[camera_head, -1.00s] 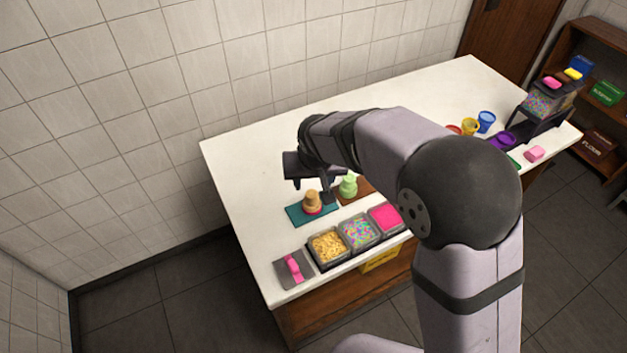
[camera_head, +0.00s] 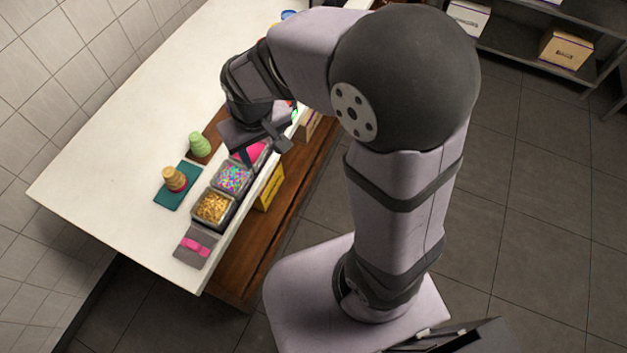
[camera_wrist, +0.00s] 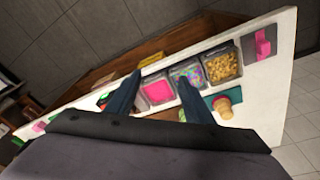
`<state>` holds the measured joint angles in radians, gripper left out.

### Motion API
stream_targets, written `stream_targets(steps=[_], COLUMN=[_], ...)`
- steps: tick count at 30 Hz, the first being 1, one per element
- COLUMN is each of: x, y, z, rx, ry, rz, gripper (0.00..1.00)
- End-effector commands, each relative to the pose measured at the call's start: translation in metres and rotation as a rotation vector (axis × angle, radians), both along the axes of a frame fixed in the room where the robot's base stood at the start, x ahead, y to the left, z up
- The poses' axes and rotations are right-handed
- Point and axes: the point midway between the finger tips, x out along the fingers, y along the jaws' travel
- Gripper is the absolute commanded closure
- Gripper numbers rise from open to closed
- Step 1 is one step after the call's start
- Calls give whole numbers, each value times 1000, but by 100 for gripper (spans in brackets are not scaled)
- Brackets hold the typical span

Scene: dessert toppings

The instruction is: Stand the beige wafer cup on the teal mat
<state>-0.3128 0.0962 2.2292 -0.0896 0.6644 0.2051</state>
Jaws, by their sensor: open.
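My gripper (camera_head: 265,150) is open and empty, above the pink-filled bin near the counter's front edge, apart from the cup. In the wrist view my gripper's two fingers (camera_wrist: 158,86) are spread with nothing between them but the bins beyond.
A light green cup (camera_head: 199,144) stands on a brown mat beside the teal one. Bins of golden bits (camera_head: 213,209), coloured sprinkles (camera_head: 232,178) and pink topping (camera_wrist: 157,89) line the front edge. A grey pad with a pink item (camera_head: 195,246) lies at the near end. The counter's back is clear.

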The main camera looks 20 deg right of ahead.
Motion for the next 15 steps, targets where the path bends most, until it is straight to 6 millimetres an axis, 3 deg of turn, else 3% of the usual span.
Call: stream_targets(steps=[1, 3, 6, 10, 15], x=[-19, -46, -79, -106, -115], y=[-27, -53, -77, -91, -94], z=[-2, -7, -13, -18, -20], rx=[-1, -1, 5, 16, 19], ry=[29, 68, 115, 151, 163], rz=[-46, -88, -134, -168, -177], gripper=[52, 52, 52, 52, 52])
